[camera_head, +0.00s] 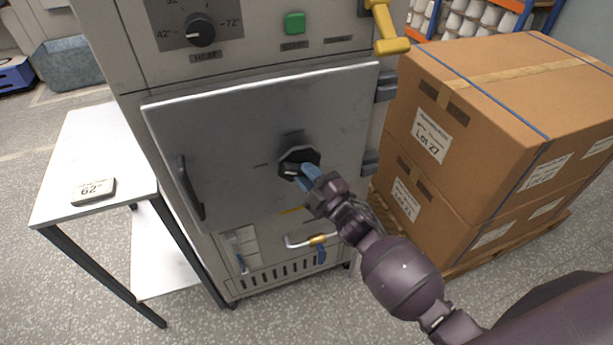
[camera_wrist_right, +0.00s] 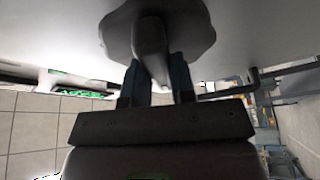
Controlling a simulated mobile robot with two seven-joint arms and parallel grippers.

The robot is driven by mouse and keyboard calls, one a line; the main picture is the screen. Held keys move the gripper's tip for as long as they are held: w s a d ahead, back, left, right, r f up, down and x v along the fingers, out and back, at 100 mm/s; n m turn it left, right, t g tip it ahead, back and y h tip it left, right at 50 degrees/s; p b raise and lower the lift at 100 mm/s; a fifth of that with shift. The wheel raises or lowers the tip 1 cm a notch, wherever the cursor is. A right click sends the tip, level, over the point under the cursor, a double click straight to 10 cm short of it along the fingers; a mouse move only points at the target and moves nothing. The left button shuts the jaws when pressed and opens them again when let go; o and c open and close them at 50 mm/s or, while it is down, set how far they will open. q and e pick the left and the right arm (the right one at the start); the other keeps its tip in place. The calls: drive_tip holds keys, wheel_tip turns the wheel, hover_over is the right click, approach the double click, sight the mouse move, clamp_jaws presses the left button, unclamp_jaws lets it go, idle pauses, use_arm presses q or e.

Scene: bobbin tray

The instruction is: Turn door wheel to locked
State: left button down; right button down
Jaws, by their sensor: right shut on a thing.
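The door wheel (camera_head: 299,157) is a dark knob in the middle of the grey cabinet door (camera_head: 235,125). The door looks closed against the cabinet. My right gripper (camera_head: 305,172) reaches the wheel from the lower right, with its blue fingers on it. In the right wrist view the wheel (camera_wrist_right: 117,32) shows as a dark lobed disc with a raised grip bar (camera_wrist_right: 150,45). My right gripper (camera_wrist_right: 157,75) is shut on that bar, one finger on each side. The wheel's marks are too small to read. My left gripper is not in view.
A dark door handle (camera_head: 188,188) stands out at the door's left. A white side table (camera_head: 90,150) with a "62" display block (camera_head: 94,191) is at the left. Stacked cartons (camera_head: 490,110) stand close on the right. A yellow lever (camera_head: 388,30) juts out above the door.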

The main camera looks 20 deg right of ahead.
drive_tip(key=m+t+h, duration=0.1)
drive_tip(key=m, duration=0.3)
drive_tip(key=m+t+h+b, duration=0.1)
drive_tip(key=m, duration=0.3)
drive_tip(key=shift+a+f+t, duration=0.15)
drive_tip(key=shift+f+t, duration=0.05)
drive_tip(key=shift+t, duration=0.1)
drive_tip(key=m+h, duration=0.2)
drive_tip(key=m, duration=0.2)
drive_tip(key=m+t+h, duration=0.1)
drive_tip(key=m+h, duration=0.1)
drive_tip(key=m, duration=0.2)
drive_tip(key=shift+a+m+h, duration=0.15)
drive_tip(key=shift+m+h, duration=0.15)
drive_tip(key=shift+m, duration=0.3)
drive_tip(key=c, duration=1)
unclamp_jaws()
drive_tip(key=shift+o, duration=0.2)
drive_tip(key=shift+s, duration=0.1)
drive_tip(key=v, duration=1)
drive_tip(key=shift+s+f, duration=0.25)
drive_tip(key=shift+s, duration=0.05)
